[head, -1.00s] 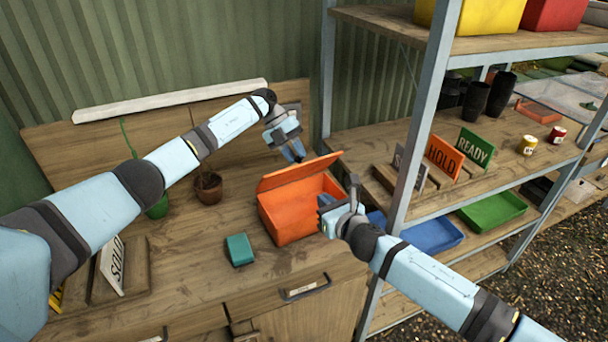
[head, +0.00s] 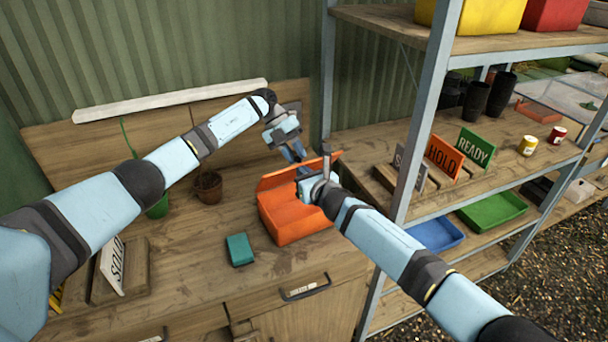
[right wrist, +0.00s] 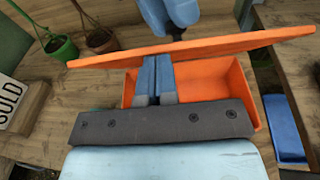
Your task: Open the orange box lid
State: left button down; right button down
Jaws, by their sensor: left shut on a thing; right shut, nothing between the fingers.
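The orange box (head: 285,222) stands on the wooden bench; its open interior also shows in the right wrist view (right wrist: 215,82). Its orange lid (head: 274,179) is raised at a slant along the back side, seen nearly edge-on in the right wrist view (right wrist: 235,45). My left gripper (head: 297,153) is shut on the lid at its upper edge; the exact contact is partly hidden. My right gripper (head: 303,173) is shut and empty, over the box opening just in front of the lid. Its closed fingers (right wrist: 155,78) show against the box in the right wrist view.
A teal block (head: 240,249) lies left of the box. A metal-post shelf (head: 415,130) with signs and trays rises close on the right. The bench front is mostly clear.

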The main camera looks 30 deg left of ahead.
pick_arm(q)
jog(key=shift+d, duration=0.25)
pick_arm(e)
jog(key=shift+w+a+r, duration=0.4)
jog(key=shift+a+r, duration=0.2)
jog(key=shift+r, duration=0.05)
pick_arm(q)
jog(key=shift+d, duration=0.1)
jog(key=c, duration=1)
grip_release()
jog(key=shift+o, duration=0.2)
jog(key=shift+s, duration=0.1)
pick_arm(e)
jog(key=shift+r, duration=0.1)
